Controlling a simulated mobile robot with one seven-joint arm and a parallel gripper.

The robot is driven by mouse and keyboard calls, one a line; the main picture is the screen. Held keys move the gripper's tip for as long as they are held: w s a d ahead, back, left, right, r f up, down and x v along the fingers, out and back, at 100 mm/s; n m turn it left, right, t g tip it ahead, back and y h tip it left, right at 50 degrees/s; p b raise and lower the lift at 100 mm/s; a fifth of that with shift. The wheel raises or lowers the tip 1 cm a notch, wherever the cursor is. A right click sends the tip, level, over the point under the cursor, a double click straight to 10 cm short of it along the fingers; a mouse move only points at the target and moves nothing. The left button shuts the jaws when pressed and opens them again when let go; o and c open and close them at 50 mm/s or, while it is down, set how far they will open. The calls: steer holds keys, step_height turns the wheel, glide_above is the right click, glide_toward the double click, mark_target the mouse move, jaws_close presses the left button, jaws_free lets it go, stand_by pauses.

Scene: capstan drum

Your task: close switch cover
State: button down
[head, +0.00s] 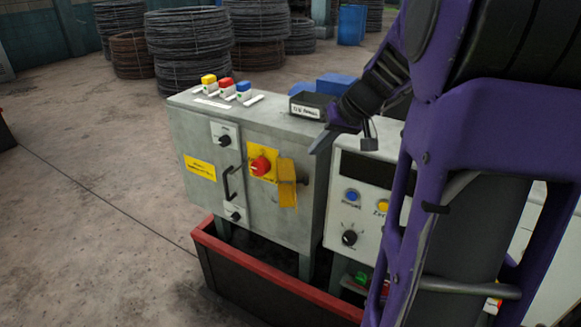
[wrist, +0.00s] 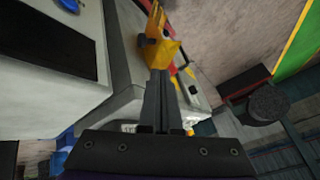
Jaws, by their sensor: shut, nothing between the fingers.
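The switch cover (head: 287,184) is a yellow flap that stands open to the right of a red rotary switch (head: 261,166) on a yellow plate. Both are on the front of a grey control cabinet (head: 290,232). The red switch is uncovered in the head view. My gripper (head: 318,148) is shut and empty, up and to the right of the cover. In the wrist view the shut fingers (wrist: 160,78) point toward the yellow cover (wrist: 157,48) and overlap its lower edge. I cannot tell whether they touch it.
A black labelled box (head: 310,104) and several coloured buttons stand on the cabinet top. A white panel (head: 350,192) with knobs adjoins on the right. A red-rimmed bin (head: 265,270) stands below. Wire coils (head: 190,48) are behind.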

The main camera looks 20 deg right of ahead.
mark_target(307, 177)
step_height(307, 177, down, 9)
steer(key=w+a+y, duration=0.1)
steer(key=w, duration=0.1)
steer(key=shift+a+m+b, duration=0.2)
steer(key=shift+m+b, duration=0.1)
stand_by(0.3)
steer(key=shift+a+f, duration=0.1)
steer(key=shift+f, duration=0.05)
stand_by(0.3)
